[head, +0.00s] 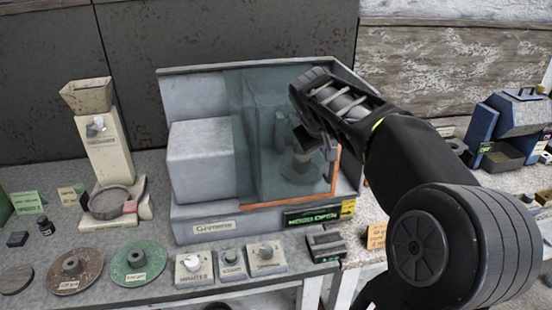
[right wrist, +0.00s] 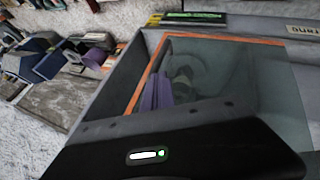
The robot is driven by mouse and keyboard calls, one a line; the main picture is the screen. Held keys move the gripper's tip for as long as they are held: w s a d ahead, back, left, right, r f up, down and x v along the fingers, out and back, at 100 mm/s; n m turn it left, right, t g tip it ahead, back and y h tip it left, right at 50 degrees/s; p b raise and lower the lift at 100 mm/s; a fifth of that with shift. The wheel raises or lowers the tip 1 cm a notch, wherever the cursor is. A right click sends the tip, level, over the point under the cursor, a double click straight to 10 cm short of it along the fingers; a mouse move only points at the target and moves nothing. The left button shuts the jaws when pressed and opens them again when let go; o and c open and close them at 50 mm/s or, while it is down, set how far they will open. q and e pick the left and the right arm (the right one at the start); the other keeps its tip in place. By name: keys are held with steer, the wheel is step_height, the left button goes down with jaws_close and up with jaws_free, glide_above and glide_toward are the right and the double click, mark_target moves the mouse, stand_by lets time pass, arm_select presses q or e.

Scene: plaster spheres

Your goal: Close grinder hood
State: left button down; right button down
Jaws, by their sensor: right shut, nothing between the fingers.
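The grinder (head: 201,160) is a grey box on the bench with a tinted see-through hood panel (head: 252,130) at its front. An orange strip (head: 290,202) runs along the opening's lower and right edges. Its display (head: 312,215) reads "HOOD OPEN". A wheel-like part shows dimly behind the panel. My right gripper (head: 328,148) is shut and empty at the upper right of the opening; I cannot tell whether it touches the hood. In the right wrist view the tinted panel (right wrist: 250,80) and orange edge (right wrist: 147,75) lie just beyond my dark wrist. My left gripper is out of view.
A beige stand with a hopper (head: 104,150) stands left of the grinder. Discs (head: 139,262) and small labelled blocks with knobs (head: 194,267) line the front. A blue machine (head: 498,125) stands at the right. A dark wall is close behind.

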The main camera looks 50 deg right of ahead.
steer(key=s+d, duration=0.4)
steer(key=d, duration=0.2)
steer(key=shift+s, duration=0.35)
steer(key=shift+d+r, duration=0.1)
